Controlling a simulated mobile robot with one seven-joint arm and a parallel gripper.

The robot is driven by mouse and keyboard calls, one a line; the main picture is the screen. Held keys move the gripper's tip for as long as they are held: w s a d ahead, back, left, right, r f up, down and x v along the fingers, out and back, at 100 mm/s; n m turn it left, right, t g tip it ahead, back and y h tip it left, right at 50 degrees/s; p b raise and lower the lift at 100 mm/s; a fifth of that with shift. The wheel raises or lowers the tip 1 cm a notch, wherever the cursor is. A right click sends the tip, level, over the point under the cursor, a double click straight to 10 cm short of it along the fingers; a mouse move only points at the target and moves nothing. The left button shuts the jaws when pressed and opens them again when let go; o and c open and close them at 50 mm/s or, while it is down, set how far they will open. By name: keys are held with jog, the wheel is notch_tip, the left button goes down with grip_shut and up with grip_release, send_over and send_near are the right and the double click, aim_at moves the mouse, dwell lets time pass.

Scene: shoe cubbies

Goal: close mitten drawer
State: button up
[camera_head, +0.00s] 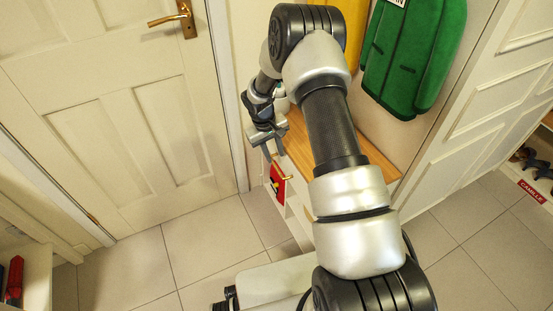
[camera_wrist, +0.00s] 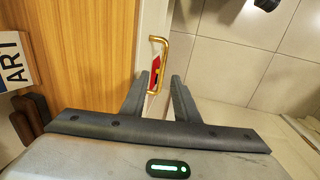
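A small red front with a brass handle, which looks like the mitten drawer (camera_head: 277,186), is low in the wood-topped white bench unit. In the wrist view the handle (camera_wrist: 164,42) and a piece of the red front (camera_wrist: 154,72) show just beyond my fingertips. How far the drawer stands out is hard to tell. My gripper (camera_head: 268,148) is above the drawer, beside the bench edge. In the wrist view my gripper (camera_wrist: 160,82) has its two fingers apart, with nothing held between them. The fingers partly hide the area around the drawer.
The wooden bench top (camera_head: 362,157) lies right beside my gripper. A white door (camera_head: 110,100) with a brass lever is at left. A green padded item (camera_head: 412,55) hangs above the bench. Open tiled floor (camera_head: 205,240) lies in front of the door.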

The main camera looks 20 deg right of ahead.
notch_tip(320, 180, up, 10)
jog(key=a+p, duration=0.1)
jog(key=p, duration=0.1)
jog(key=shift+s+a+r, duration=0.2)
jog(key=shift+a+r, duration=0.05)
jog(key=shift+a, duration=0.15)
jog(key=s+r+m+t, duration=0.1)
jog(key=s+r, duration=0.5)
jog(key=r, duration=0.6)
jog(key=s+r+t, duration=0.1)
jog(key=s+r, duration=0.4)
jog(key=r, duration=0.7)
jog(key=s+a+r+m+t+y, duration=0.15)
jog(key=s+r, duration=0.25)
jog(key=s, duration=0.6)
jog(key=s+r+t+y, duration=0.15)
jog(key=s+r, duration=0.25)
jog(key=s, duration=0.6)
notch_tip(320, 180, up, 21)
jog(key=p, duration=2.1)
jog(key=shift+r+h+p, duration=0.15)
jog(key=shift+h+p, duration=0.25)
